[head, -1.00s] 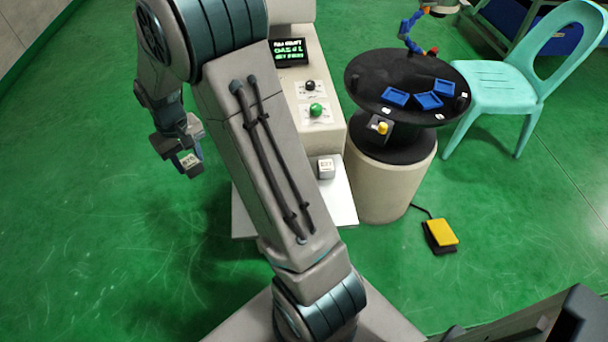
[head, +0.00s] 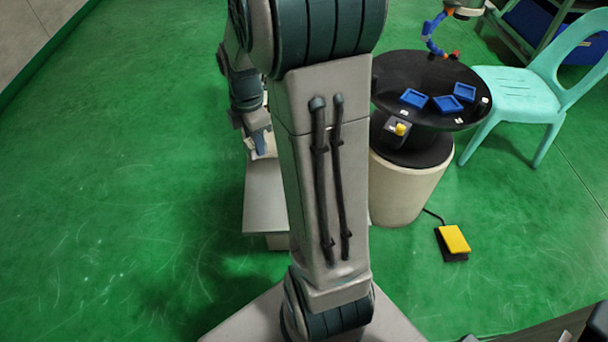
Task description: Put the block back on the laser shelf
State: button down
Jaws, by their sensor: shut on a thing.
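My gripper (head: 259,145) is at the upper left of the arm, pointing down and shut on a small pale block (head: 270,146). The block is mostly hidden by the fingers, and its label cannot be read. The laser shelf (head: 265,200) is a light grey plate low in front of the machine. Only its left part shows; my arm covers the rest. The gripper and block appear over or near the shelf's far left part; I cannot tell the height between them.
My arm hides the laser machine. To the right stands a round black table (head: 420,75) with blue trays (head: 447,103) and a yellow-button box (head: 398,128). A yellow foot pedal (head: 454,240) and a turquoise chair (head: 515,95) are at right. The green floor at left is clear.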

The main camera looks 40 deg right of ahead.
jog(key=s+n, duration=0.1)
jog(key=d+n, duration=0.1)
jog(key=n, duration=0.1)
jog(key=shift+s+d+r, duration=0.2)
jog(key=shift+s, duration=0.2)
jog(key=b, duration=0.2)
send_near(270, 177)
notch_tip(270, 177, down, 5)
jog(key=shift+f, duration=0.1)
jog(key=shift+f, duration=0.2)
jog(key=c, duration=0.8)
grip_release()
jog(key=shift+c, duration=0.2)
jog(key=shift+r, duration=0.1)
